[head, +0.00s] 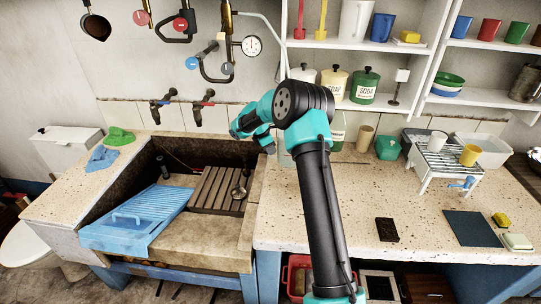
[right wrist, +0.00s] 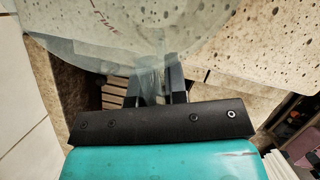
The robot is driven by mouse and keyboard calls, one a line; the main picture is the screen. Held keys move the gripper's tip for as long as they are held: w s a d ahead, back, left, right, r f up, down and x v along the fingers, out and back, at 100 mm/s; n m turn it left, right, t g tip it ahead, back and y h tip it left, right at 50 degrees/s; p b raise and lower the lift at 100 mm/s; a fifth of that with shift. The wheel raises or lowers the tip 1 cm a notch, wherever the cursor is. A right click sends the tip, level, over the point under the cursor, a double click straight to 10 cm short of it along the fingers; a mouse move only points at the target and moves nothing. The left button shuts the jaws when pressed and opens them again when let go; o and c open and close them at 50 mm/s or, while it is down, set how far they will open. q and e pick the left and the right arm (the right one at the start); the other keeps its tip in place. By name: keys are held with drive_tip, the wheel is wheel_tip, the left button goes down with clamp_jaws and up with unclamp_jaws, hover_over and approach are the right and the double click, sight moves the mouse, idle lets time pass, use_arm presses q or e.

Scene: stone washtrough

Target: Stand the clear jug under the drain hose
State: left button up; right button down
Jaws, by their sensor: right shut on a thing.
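The clear jug (right wrist: 105,35) fills the upper part of the right wrist view, a see-through greenish vessel with small red lettering. My right gripper (right wrist: 165,82) is shut on it, with its dark fingers on either side of a narrow clear part that looks like the handle. In the head view my right arm reaches to the back of the counter, just right of the trough, and its wrist and elbow hide most of the jug. A thin pale hose (head: 272,29) curves from the wall pipe and hangs down behind my arm. Its lower end is hidden. My left gripper is not in view.
The stone trough (head: 258,185) holds a blue washboard (head: 150,215) and a slatted wooden rack (head: 215,190). Right of my arm are a teal container (head: 387,148) and a wire rack (head: 440,155). The front counter is mostly clear around a dark block (head: 387,230).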

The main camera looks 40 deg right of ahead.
drive_tip(key=shift+w+d, duration=0.1)
drive_tip(key=shift+w+d+f, duration=0.1)
drive_tip(key=shift+f, duration=1.7)
drive_tip(key=shift+f, duration=0.15)
drive_tip(key=c, duration=1.1)
unclamp_jaws()
drive_tip(key=shift+c, duration=0.2)
drive_tip(key=v, duration=1.2)
drive_tip(key=shift+r, duration=0.2)
drive_tip(key=shift+d, duration=0.1)
